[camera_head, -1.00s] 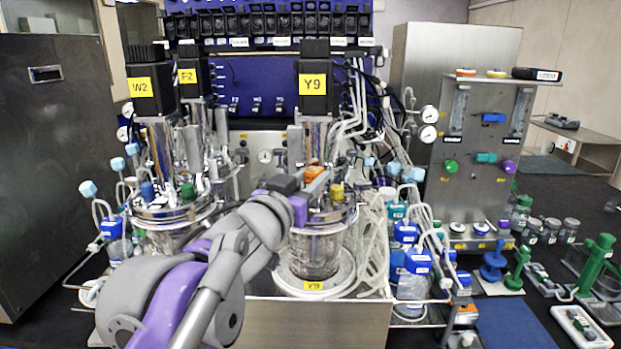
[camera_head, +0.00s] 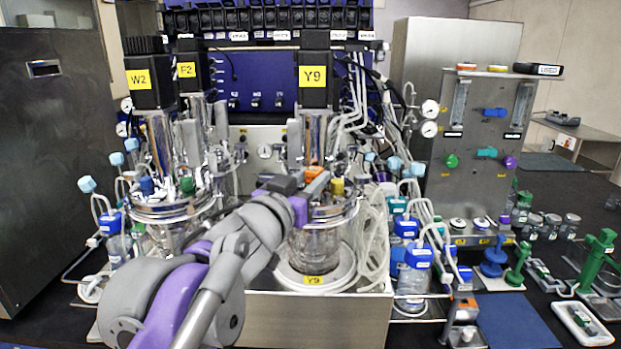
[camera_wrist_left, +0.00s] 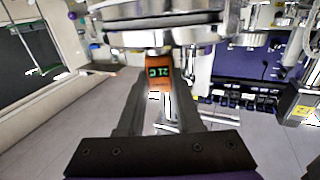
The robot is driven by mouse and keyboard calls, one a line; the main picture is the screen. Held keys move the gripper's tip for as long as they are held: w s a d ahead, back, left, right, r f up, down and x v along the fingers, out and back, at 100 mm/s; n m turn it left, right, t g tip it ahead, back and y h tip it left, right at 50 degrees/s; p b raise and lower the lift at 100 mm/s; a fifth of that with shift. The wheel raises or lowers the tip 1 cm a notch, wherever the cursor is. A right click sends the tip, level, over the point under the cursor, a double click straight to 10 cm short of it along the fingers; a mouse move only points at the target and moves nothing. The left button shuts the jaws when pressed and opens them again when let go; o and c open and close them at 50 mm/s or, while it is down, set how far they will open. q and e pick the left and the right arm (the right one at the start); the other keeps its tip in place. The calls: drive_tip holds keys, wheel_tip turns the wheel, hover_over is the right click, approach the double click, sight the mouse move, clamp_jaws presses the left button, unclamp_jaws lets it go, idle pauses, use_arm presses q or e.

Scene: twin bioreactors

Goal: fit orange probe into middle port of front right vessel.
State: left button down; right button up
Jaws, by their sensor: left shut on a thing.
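The front right vessel (camera_head: 318,245) is a glass jar with a metal head plate, a tall motor marked Y9, and a Y9 tag at its foot. My left gripper (camera_head: 300,185) is at the left side of its head plate. It is shut on the orange probe (camera_head: 314,174), whose orange head stands just above the plate, beside a yellow cap (camera_head: 337,185). In the left wrist view the orange probe (camera_wrist_left: 158,72) sits between the fingers, close to the metal plate (camera_wrist_left: 150,35). The port and the probe's lower end are hidden. My right gripper is out of view.
The W2 vessel (camera_head: 172,215) stands to the left with blue and green caps. Clear tubing (camera_head: 372,240) hangs right of the Y9 vessel. Blue-capped bottles (camera_head: 412,255) and a metal gas panel (camera_head: 482,150) stand further right. A blue mat (camera_head: 515,320) lies at front right.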

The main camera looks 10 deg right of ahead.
use_arm(q)
drive_tip(key=shift+f, duration=0.25)
drive_tip(key=c, duration=0.5)
unclamp_jaws()
drive_tip(key=shift+s, duration=0.1)
drive_tip(key=b+v, duration=0.1)
drive_tip(key=v, duration=0.9)
drive_tip(key=shift+s+a, duration=0.25)
